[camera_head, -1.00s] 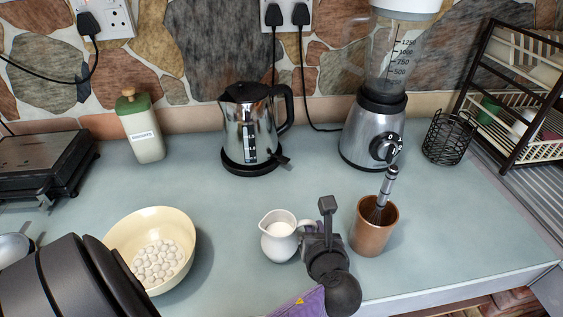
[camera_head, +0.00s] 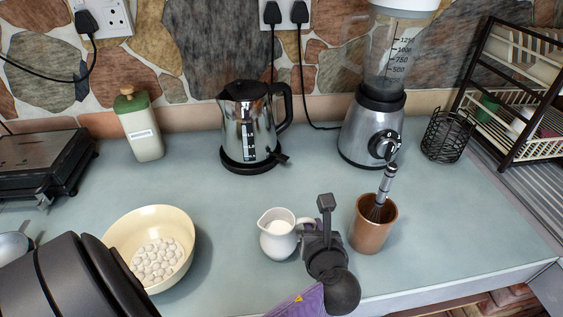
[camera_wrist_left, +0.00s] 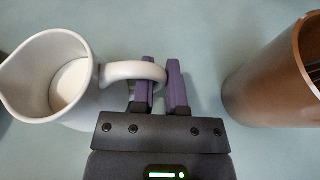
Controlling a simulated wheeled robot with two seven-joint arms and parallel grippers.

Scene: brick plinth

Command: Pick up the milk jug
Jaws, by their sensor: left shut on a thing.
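The milk jug (camera_head: 278,241) is small, white and upright on the counter, with white milk inside. My left gripper (camera_head: 309,226) is at its right side, by the handle. In the left wrist view the jug (camera_wrist_left: 46,95) is on the left, and its looped handle reaches between the two purple fingers of my left gripper (camera_wrist_left: 161,73). These fingers are shut on the handle. In the head view the gripper body hides part of the handle. My right gripper is not in view.
A brown cup (camera_head: 372,232) with a whisk stands close to the right of my left gripper. A cream bowl (camera_head: 181,228) of white round pieces is to the left. A kettle (camera_head: 240,125) and a blender (camera_head: 360,140) stand behind. The counter between jug and kettle is clear.

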